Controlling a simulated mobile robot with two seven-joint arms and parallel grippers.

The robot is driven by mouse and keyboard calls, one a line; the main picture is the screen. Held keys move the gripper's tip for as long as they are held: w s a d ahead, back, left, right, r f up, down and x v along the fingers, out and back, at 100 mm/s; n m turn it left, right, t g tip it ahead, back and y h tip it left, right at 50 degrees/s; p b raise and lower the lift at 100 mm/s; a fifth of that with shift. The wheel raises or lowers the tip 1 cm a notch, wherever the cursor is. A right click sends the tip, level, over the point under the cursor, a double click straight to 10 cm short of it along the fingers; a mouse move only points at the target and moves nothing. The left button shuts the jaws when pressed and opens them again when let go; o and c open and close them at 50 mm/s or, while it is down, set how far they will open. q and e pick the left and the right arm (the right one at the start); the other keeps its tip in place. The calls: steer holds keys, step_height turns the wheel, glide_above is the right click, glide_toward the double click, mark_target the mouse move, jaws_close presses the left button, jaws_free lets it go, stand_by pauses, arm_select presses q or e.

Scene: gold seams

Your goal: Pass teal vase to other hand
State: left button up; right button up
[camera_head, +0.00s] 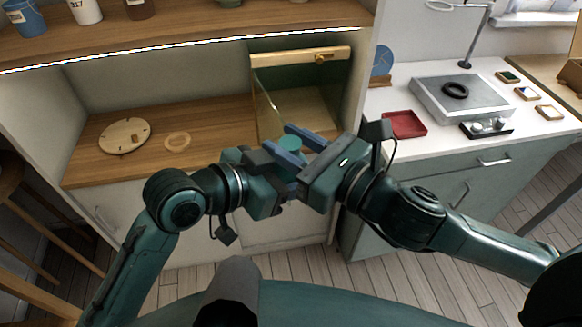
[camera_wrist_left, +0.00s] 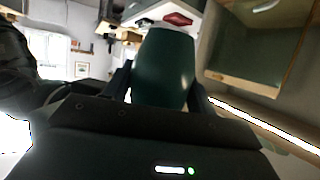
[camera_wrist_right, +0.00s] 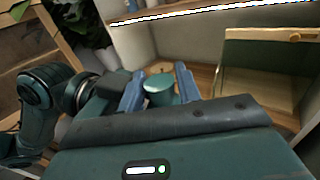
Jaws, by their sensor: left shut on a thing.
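The teal vase (camera_head: 290,144) is between my two grippers, which face each other in the head view. My left gripper (camera_wrist_left: 158,88) is shut on the vase, whose dark green body (camera_wrist_left: 164,65) fills the space between its fingers in the left wrist view. My right gripper (camera_wrist_right: 160,82) has its blue fingers spread, one on each side of the vase's round teal end (camera_wrist_right: 158,83) in the right wrist view. They show in the head view (camera_head: 296,146) too. Whether these fingers touch the vase cannot be told. The vase's lower part is hidden.
A wooden shelf counter (camera_head: 85,172) lies behind, with a round wooden disc (camera_head: 124,136) and a ring (camera_head: 178,142). A glass-fronted cabinet (camera_head: 301,57) stands close behind my grippers. A white side table holds a red tray (camera_head: 405,124) and a grey box (camera_head: 462,98).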

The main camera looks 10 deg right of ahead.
steer(key=o, duration=0.4)
steer(key=shift+a, duration=0.1)
steer(key=shift+o, duration=0.2)
steer(key=shift+r, duration=0.1)
steer(key=r+n+t, duration=0.1)
steer(key=w+d+r+t, duration=0.1)
steer(key=w+d+r+n+t, duration=0.1)
steer(key=shift+r+n, duration=0.1)
steer(key=shift+n, duration=0.2)
steer(key=d+f+n+h, duration=0.4)
steer(key=d+f+n, duration=0.1)
steer(key=f+n, duration=0.6)
steer(key=d+f+n+h, duration=0.3)
steer(key=d+f+n, duration=0.2)
steer(key=f+n, duration=0.65)
steer(key=s+a+f+n+g, duration=0.1)
steer(key=s+f+n+g, duration=0.2)
steer(key=s+f, duration=0.2)
steer(key=s+a+f+n+g+h, duration=0.1)
steer(key=s+a+f+n+g, duration=0.1)
steer(key=s+f, duration=0.3)
steer(key=shift+s+a+f+n+g, duration=0.4)
steer(key=shift+s+g, duration=0.2)
steer(key=shift+s, duration=0.25)
